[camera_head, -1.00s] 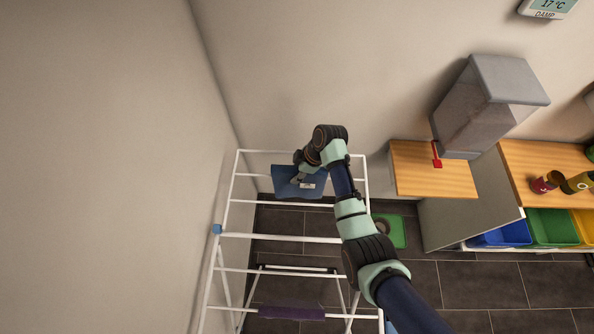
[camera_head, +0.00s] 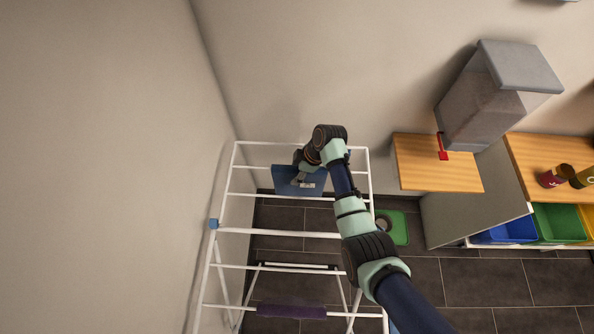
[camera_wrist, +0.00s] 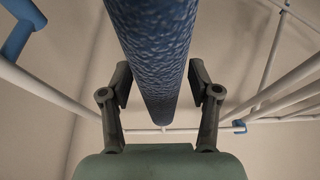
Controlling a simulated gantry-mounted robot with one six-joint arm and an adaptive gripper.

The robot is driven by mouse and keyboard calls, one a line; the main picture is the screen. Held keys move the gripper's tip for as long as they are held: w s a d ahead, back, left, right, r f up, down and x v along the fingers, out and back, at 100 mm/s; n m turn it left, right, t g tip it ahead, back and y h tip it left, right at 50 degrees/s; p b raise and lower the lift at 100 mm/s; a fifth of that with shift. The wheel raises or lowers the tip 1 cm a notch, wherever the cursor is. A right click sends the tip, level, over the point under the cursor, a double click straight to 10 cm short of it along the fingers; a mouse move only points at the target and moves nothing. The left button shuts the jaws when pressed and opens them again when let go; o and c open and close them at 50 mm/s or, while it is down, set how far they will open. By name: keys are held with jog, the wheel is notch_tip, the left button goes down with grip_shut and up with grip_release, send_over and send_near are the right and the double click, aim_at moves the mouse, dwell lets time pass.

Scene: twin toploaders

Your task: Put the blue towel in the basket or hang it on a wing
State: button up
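The blue towel (camera_head: 288,180) is at the far end of the white drying rack (camera_head: 282,233), under my gripper (camera_head: 304,178). In the wrist view the towel (camera_wrist: 155,45) runs as a thick, rounded, textured strip between the two fingers of my gripper (camera_wrist: 160,88). In the head view the towel overlaps the rack's far rails. I cannot tell whether it rests on a rail or is just above. My wrist hides part of the towel.
A purple cloth (camera_head: 291,311) lies over a lower near rail. To the right are a wooden shelf (camera_head: 435,170), a grey bin-like box (camera_head: 485,115), a blue bin (camera_head: 510,231) and a green bin (camera_head: 558,222). A green tray (camera_head: 400,230) is on the floor. Walls stand close left and behind.

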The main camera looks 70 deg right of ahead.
jog(key=v, duration=1.2)
